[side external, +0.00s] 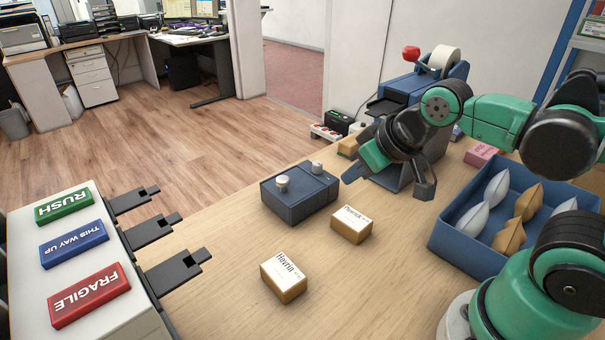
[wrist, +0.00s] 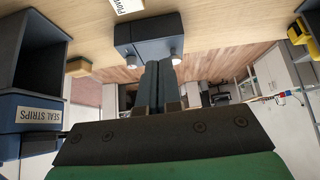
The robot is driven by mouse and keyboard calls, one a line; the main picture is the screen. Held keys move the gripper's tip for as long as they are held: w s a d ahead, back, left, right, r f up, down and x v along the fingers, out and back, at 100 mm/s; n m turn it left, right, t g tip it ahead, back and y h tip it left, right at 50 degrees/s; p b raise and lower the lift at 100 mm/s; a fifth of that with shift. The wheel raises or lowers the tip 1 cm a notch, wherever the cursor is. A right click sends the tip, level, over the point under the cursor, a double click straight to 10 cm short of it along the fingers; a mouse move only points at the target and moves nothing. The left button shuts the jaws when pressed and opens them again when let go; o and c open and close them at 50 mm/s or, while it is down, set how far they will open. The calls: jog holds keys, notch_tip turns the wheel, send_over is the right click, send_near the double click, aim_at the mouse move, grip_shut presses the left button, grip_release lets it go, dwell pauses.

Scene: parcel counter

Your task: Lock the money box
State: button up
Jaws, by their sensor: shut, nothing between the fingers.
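The money box (side external: 300,195) is a low dark blue box with two pale round knobs on top. One knob (side external: 282,183) is near its left front, the other (side external: 317,168) toward its far right. In the wrist view the box (wrist: 148,28) shows just beyond my fingertips, with a knob (wrist: 176,59) right of them. My gripper (side external: 346,177) is just right of the box, pointing down-left at it. In the wrist view my gripper (wrist: 158,66) has both fingers together and holds nothing. I cannot tell whether the fingertips touch the box.
Two small labelled parcels, one (side external: 352,225) right of the box and one (side external: 284,278) in front, lie on the counter. A blue tray (side external: 450,245) of pouches is at right. A tape dispenser (side external: 400,90) stands behind my gripper.

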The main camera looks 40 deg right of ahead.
jog(key=o, duration=0.4)
jog(key=shift+c, duration=0.2)
jog(key=o, duration=0.3)
jog(key=shift+w+d+r, duration=0.1)
jog(key=shift+w+r, duration=0.15)
jog(key=shift+o, duration=1.1)
jog(key=w+m, duration=0.1)
jog(key=w+d+r+m+g, duration=0.1)
jog(key=w+r+m+g, duration=0.1)
jog(key=w+m, duration=0.1)
jog(key=shift+w+d, duration=0.1)
jog(key=shift+d, duration=0.15)
jog(key=m+g, duration=0.5)
jog(key=m, duration=0.4)
send_over(318, 163)
notch_tip(318, 163, down, 4)
jog(key=shift+a+f, duration=0.15)
jog(key=shift+f, duration=0.1)
jog(key=shift+f+m, duration=0.4)
jog(key=shift+f, duration=2.65)
grip_shut()
